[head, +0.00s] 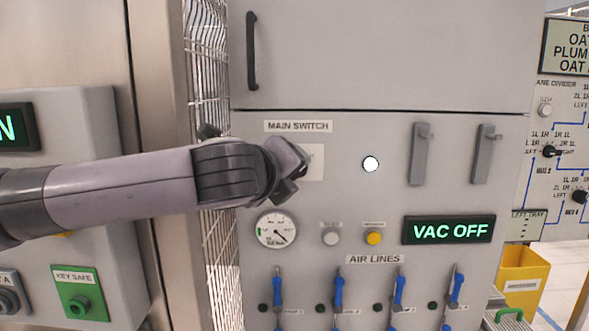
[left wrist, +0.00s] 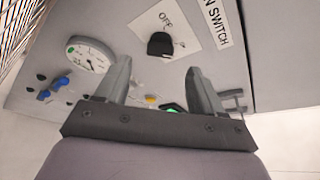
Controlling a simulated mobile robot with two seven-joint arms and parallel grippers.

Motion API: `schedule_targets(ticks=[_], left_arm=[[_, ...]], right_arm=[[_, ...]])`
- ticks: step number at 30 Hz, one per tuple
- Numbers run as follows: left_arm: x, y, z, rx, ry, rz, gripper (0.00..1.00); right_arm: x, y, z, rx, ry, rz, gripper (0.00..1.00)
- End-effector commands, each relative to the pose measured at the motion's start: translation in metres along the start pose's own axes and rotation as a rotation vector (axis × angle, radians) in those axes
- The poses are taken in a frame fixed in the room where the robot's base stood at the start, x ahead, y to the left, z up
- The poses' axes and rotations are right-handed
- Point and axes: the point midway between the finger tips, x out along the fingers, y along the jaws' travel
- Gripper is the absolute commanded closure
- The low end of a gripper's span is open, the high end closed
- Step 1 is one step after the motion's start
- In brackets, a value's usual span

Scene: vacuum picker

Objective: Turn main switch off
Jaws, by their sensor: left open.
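The main switch is a black knob (left wrist: 160,44) on a white plate (left wrist: 180,22) in the left wrist view. "OFF" is printed on the plate beside the knob; I cannot tell which way the knob points. In the head view the plate (head: 316,163) shows only in part under the "MAIN SWITCH" label (head: 298,126), and my left gripper hides the knob. My left gripper (head: 298,172) is in front of the switch. In the left wrist view the gripper (left wrist: 159,75) is open and empty, its fingers apart with the knob beyond the gap. My right gripper is out of view.
A lit white lamp (head: 370,164) is right of the switch. A round gauge (head: 277,231) sits below it, and a green-lettered display (head: 448,230) reads "VAC OFF". Several blue air-line levers (head: 338,292) line the lower panel. A wire mesh (head: 207,60) stands at the left.

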Motion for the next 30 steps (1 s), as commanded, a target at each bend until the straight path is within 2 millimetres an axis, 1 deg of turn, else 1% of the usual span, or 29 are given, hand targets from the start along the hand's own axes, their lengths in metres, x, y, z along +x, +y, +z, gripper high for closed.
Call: schedule_targets(ticks=[6,12,18,26,29,30], left_arm=[[0.029,-0.001,0.000,-0.001,0.002,0.001,0.32],[0.049,-0.001,-0.001,-0.002,0.002,0.000,0.32],[0.057,0.000,-0.001,-0.002,0.002,-0.001,0.32],[0.058,0.000,-0.001,-0.002,0.002,-0.002,0.32],[0.058,0.000,-0.001,-0.002,0.002,-0.002,0.61],[0.058,0.000,-0.001,-0.002,0.002,-0.002,0.74]], right_arm=[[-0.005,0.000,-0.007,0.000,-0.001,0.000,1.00],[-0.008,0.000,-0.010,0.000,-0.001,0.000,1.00],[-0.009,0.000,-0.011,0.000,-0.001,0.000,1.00],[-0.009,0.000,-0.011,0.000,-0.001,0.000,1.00],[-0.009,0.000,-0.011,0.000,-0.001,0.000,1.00],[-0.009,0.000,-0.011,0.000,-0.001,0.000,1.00]])
